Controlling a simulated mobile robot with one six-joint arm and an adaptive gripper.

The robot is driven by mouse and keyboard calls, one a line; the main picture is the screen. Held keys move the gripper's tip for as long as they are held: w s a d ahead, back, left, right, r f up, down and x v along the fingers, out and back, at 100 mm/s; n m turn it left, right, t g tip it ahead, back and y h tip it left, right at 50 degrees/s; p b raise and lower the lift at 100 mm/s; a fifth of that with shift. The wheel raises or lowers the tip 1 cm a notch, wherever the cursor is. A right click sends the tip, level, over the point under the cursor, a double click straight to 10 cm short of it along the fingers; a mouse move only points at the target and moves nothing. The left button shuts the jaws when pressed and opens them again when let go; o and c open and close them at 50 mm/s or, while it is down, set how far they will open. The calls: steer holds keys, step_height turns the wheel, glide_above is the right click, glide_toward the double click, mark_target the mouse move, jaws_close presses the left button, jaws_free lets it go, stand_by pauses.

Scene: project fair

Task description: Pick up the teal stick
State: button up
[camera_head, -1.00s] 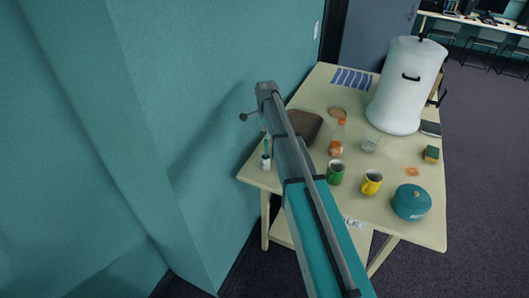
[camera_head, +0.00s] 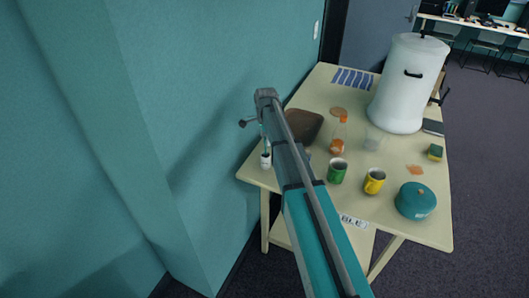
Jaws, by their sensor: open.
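The teal stick (camera_head: 264,142) is thin and stands roughly upright in a small white holder (camera_head: 266,162). The holder is at the near left corner of the table, close to the wall. My arm reaches across the picture, and its far end is just above and beside the stick. The arm passes close to the right of the holder in the picture. I cannot make out my gripper's fingers; they seem hidden behind my arm.
The teal wall (camera_head: 190,110) bounds the left.

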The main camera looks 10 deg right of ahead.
steer(key=shift+f+b, duration=0.3)
steer(key=shift+f, duration=0.2)
steer(key=shift+c, duration=0.3)
steer(key=c, duration=0.8)
